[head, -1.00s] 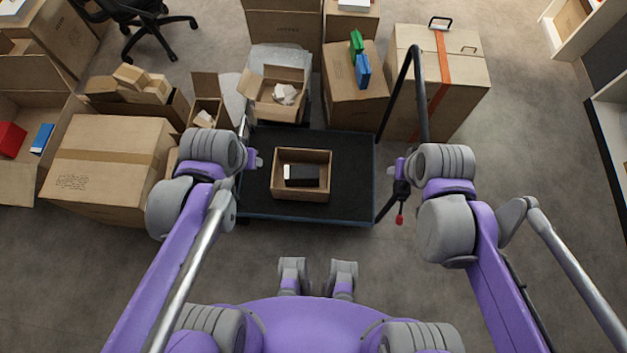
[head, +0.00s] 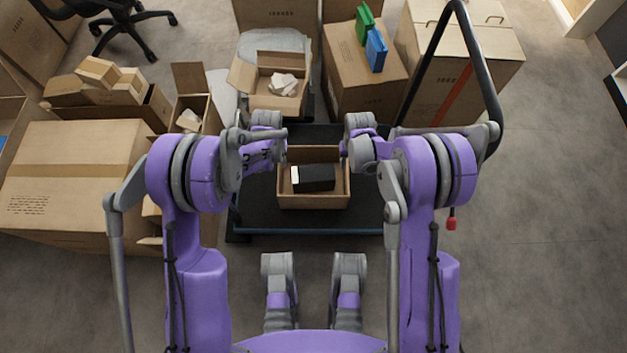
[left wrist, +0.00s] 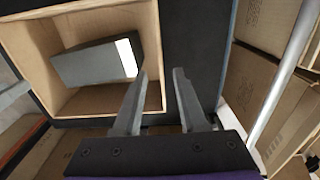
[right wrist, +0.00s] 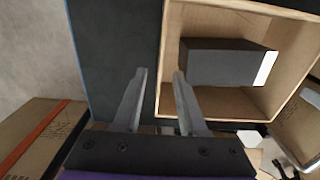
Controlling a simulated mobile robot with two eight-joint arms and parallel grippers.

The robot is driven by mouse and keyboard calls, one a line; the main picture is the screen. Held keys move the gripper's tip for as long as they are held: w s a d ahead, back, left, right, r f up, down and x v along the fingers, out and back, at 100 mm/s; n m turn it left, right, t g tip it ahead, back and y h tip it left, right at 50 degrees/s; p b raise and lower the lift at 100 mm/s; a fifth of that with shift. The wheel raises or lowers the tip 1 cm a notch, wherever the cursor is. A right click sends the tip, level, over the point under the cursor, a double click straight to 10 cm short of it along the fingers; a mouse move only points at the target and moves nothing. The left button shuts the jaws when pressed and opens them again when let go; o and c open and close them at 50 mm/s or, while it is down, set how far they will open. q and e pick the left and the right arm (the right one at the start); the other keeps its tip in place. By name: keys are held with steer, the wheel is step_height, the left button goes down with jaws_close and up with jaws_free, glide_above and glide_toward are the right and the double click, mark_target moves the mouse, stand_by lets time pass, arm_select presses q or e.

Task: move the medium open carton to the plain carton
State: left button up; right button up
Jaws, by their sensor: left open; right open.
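The medium open carton (head: 314,201) stands upright on the dark platform cart (head: 300,222), with a black box (head: 314,178) with a white end inside. My left gripper (head: 279,158) is at its left wall. In the left wrist view, the open fingers (left wrist: 160,74) lie on either side of the wall's rim line. My right gripper (head: 346,153) is at the right wall; in the right wrist view its open fingers (right wrist: 161,74) also lie either side of that rim. Contact cannot be told. A closed carton without tape (head: 362,85) stands behind; I cannot tell whether it is the plain carton.
An open carton with paper (head: 275,103) stands behind the cart. Floor at right is clear.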

arm_select(q)
steer(key=shift+f, duration=0.1)
arm_select(e)
steer(key=shift+f, duration=0.1)
arm_select(q)
step_height(320, 180, down, 11)
steer(key=shift+r, duration=0.1)
arm_select(e)
step_height(320, 180, down, 11)
steer(key=shift+r, duration=0.15)
arm_select(q)
steer(key=shift+c, duration=0.3)
arm_select(e)
steer(key=shift+c, duration=0.3)
arm_select(q)
jaws_close()
arm_select(e)
jaws_close()
stand_by(0.4)
